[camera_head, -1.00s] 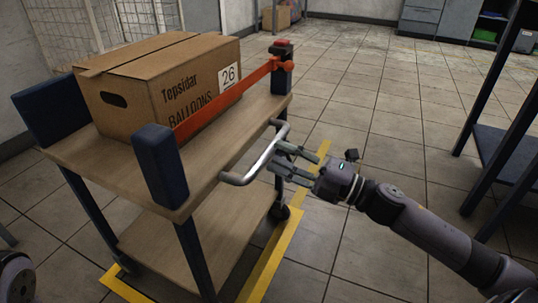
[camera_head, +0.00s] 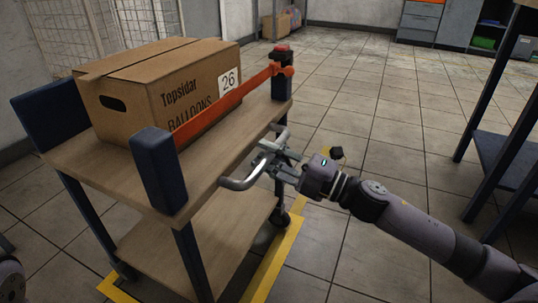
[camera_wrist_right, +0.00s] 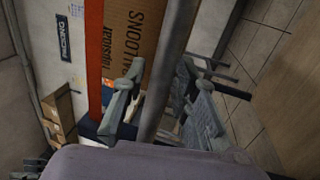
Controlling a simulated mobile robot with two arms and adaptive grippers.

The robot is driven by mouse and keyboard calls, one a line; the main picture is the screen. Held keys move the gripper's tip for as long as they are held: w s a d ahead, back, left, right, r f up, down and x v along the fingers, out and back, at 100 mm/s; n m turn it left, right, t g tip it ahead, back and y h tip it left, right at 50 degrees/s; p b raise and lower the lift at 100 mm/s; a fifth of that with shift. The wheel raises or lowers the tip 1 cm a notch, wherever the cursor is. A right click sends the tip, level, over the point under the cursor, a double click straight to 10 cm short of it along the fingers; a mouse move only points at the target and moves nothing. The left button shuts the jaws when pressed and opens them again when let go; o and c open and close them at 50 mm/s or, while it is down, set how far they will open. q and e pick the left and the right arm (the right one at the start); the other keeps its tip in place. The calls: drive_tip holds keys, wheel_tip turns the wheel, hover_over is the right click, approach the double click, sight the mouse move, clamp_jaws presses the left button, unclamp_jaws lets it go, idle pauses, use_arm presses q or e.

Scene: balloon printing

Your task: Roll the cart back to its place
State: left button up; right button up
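The cart (camera_head: 215,182) has a wooden top, a lower shelf (camera_head: 205,250), dark blue posts and a grey metal handle (camera_head: 232,184) on its right side. My right gripper (camera_head: 272,155) is at the handle, with a finger on each side of the bar. In the right wrist view the bar (camera_wrist_right: 170,70) runs between the spread fingers of the right gripper (camera_wrist_right: 160,95), with gaps visible. Yellow floor lines (camera_head: 272,262) run along the cart's right side and near its front left corner. My left gripper is not in view.
A cardboard box (camera_head: 165,90) marked "Topsidar Balloons 26" sits on the cart behind an orange bar (camera_head: 222,105). A dark blue table (camera_head: 505,155) stands at right. Wire mesh (camera_head: 65,30) is behind left.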

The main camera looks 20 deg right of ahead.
clamp_jaws()
idle(0.4)
drive_tip(key=shift+w, duration=0.15)
